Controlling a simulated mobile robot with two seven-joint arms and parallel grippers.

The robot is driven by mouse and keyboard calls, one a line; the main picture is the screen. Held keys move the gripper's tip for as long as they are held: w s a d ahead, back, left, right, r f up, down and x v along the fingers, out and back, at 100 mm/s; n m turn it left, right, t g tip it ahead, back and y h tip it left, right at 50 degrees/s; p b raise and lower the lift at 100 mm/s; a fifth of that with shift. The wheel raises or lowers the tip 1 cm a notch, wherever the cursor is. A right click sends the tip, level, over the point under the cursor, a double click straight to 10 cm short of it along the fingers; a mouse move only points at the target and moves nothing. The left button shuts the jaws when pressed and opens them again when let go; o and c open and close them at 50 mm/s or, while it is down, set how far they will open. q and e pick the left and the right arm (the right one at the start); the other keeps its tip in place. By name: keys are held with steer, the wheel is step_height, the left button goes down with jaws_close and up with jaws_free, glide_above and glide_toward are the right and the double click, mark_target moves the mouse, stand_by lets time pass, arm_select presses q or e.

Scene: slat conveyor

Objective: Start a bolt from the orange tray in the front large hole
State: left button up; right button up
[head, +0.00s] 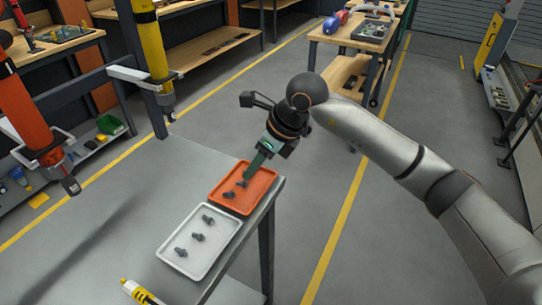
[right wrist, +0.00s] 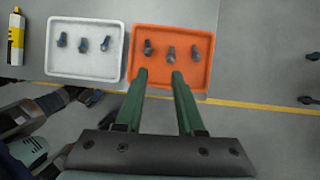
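The orange tray (head: 262,185) lies near the right edge of the grey table in the head view. It holds three dark bolts, clear in the right wrist view: a left bolt (right wrist: 148,47), a middle bolt (right wrist: 171,54) and a right bolt (right wrist: 194,52). My right gripper (head: 247,177) reaches over the tray from above; in the head view its green fingers hide part of the bolts. In the right wrist view this gripper (right wrist: 159,76) is open and empty, its tips at the tray's near rim. My left gripper is not in view. No front large hole is visible.
A white tray (head: 164,249) with three dark bolts (head: 198,237) lies beside the orange tray. A yellow and white object (head: 140,292) lies at the table's front. An orange hanging tool or arm (head: 30,120) is at left. The table's left part is bare.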

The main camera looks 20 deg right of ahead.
mark_target(246, 183)
steer(key=shift+w+d+f+h+b, duration=0.3)
steer(key=shift+w+d+f+b, duration=0.15)
steer(key=shift+w+f+b, duration=0.15)
steer(key=b+x, duration=0.2)
steer(key=x, duration=0.2)
steer(key=shift+f, duration=0.2)
steer(key=shift+b+x, duration=0.8)
steer(key=shift+w+a+f, duration=0.15)
steer(key=shift+f, duration=0.05)
steer(key=shift+w+f+b, duration=0.1)
steer(key=shift+f+b, duration=0.05)
steer(key=shift+b, duration=0.2)
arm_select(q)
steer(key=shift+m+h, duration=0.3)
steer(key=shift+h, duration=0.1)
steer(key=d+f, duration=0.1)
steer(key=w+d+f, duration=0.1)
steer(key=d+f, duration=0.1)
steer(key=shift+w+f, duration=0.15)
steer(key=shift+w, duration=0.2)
arm_select(e)
steer(key=shift+a+f, duration=0.15)
steer(key=shift+c, duration=0.4)
